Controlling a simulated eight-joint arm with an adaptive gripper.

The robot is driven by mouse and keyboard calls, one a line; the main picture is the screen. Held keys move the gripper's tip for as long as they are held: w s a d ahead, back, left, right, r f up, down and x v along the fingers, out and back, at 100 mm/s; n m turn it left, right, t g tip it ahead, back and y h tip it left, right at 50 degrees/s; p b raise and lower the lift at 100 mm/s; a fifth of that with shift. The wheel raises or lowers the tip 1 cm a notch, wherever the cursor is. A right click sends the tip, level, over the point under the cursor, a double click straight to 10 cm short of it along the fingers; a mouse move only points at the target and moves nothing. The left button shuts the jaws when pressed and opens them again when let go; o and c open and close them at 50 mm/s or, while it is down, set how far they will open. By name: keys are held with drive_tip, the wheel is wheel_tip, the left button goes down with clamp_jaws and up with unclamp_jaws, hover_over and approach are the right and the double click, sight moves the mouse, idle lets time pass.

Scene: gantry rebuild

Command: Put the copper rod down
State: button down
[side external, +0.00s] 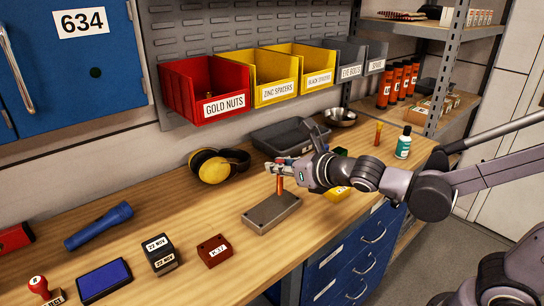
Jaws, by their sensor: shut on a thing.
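The copper rod (279,186) is upright in my gripper (279,168), which is shut on its upper part. The rod's lower end is at the grey metal block (268,213) on the wooden workbench. I cannot tell whether the rod touches the block, sits in it or hangs just above it. My gripper hides the rod's top end.
Yellow earmuffs (213,167) lie left of the block, with a dark tray (283,136) behind. A green-labelled bottle (403,146) is at the right. Bins hang above.

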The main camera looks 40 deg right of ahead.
sight(282, 179)
drive_tip(key=shift+f, duration=1.9)
drive_tip(key=c, duration=1.2)
unclamp_jaws()
drive_tip(key=shift+f, duration=0.1)
